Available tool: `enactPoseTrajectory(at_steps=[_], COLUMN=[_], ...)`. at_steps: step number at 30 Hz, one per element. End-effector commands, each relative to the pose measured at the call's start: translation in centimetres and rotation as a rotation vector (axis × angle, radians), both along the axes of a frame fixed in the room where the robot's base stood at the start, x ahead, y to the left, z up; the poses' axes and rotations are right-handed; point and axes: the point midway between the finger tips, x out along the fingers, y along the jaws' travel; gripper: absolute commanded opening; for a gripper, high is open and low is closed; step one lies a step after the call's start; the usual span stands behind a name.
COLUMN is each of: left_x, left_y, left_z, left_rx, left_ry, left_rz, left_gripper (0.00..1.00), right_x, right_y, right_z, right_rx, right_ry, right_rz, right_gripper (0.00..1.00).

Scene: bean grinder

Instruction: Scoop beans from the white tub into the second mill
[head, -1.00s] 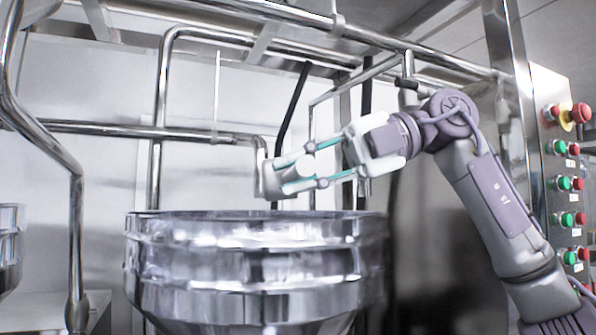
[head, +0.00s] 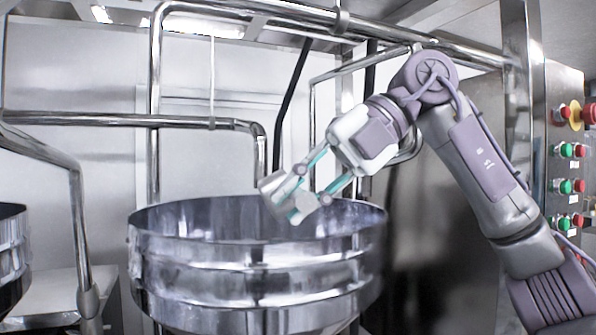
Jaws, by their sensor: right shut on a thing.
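A large round steel mill hopper (head: 255,285) fills the lower middle of the head view, with its wide mouth open at the top. My right gripper (head: 298,200) comes in from the right and points down and left over the hopper's mouth. It is shut on a small grey metal scoop (head: 272,184), which tilts downward and is partly hidden by the fingers. I cannot see beans in the scoop or in the hopper. The white tub and my left gripper are not in view.
Part of another steel hopper (head: 10,250) shows at the left edge. Steel pipes (head: 120,120) run behind and above the hopper. A control panel (head: 568,150) with red and green buttons stands at the right. The space above the hopper's left side is clear.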

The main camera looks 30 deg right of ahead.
Motion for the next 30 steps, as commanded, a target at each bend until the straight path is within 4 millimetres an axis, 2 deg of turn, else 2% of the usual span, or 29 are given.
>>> enactPoseTrajectory(at_steps=[1,19,26,30], left_x=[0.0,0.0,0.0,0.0], left_y=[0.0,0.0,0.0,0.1], left_z=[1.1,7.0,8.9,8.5], left_rx=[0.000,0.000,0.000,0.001], left_ry=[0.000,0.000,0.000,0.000], left_rz=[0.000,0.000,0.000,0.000], left_gripper=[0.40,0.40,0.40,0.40], right_x=[0.0,0.0,0.0,-0.1], right_y=[0.1,0.0,0.1,0.1], right_z=[0.6,0.8,0.8,0.6], right_rx=[-0.019,-0.276,-0.382,-0.527], right_ry=[0.005,0.089,0.123,0.167], right_rz=[0.001,0.003,0.003,0.001], right_gripper=[0.00,0.00,0.00,0.00])
